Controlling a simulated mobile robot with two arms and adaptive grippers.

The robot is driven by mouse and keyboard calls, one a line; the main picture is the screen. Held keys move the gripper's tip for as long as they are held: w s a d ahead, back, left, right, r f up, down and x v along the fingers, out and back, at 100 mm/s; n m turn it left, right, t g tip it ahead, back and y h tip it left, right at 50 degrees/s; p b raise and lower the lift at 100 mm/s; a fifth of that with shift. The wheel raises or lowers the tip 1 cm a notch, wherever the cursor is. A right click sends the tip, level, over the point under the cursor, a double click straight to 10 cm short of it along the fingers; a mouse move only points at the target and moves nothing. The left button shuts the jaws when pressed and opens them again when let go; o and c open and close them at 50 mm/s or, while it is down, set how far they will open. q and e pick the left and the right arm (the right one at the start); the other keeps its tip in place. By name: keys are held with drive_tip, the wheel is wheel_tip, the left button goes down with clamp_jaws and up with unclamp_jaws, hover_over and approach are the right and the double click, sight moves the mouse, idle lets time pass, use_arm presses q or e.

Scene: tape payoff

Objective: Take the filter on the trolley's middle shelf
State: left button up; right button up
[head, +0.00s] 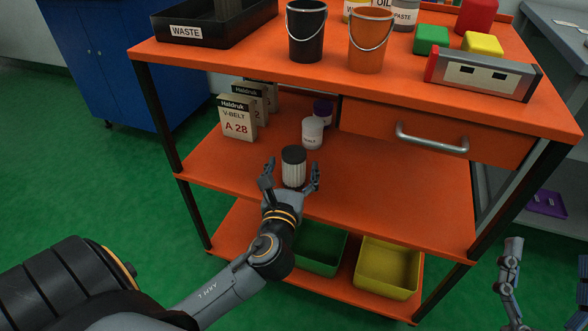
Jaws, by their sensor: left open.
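The filter (293,168), a short cylinder with a black cap and a pale pleated body, stands upright near the front edge of the trolley's middle shelf (400,185). My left gripper (291,174) is open at the filter, one finger on each side of it. Its palm is in front of and below the filter and may hide its foot. I cannot tell whether either finger touches it. My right gripper (548,250) shows partly at the lower right, its fingers spread apart and empty, well away from the filter.
V-belt boxes (238,118) stand at the shelf's left. A drawer (430,132) hangs above the right side. The top shelf, with buckets (369,42), overhangs the back. The shelf's right part is clear.

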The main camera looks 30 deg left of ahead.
use_arm(q)
drive_tip(key=b+x, duration=0.1)
drive_tip(key=x, duration=0.3)
drive_tip(key=shift+a+f, duration=0.1)
use_arm(e)
drive_tip(key=s+r+t, duration=0.1)
drive_tip(key=s+r+t+y, duration=0.1)
drive_tip(key=r, duration=0.1)
drive_tip(key=s+r+t, duration=0.1)
drive_tip(key=s, duration=0.1)
drive_tip(key=shift+d+r+t+y, duration=0.15)
drive_tip(key=shift+d+t+y, duration=0.1)
drive_tip(key=shift+t+y, duration=0.05)
use_arm(q)
drive_tip(key=c, duration=1.3)
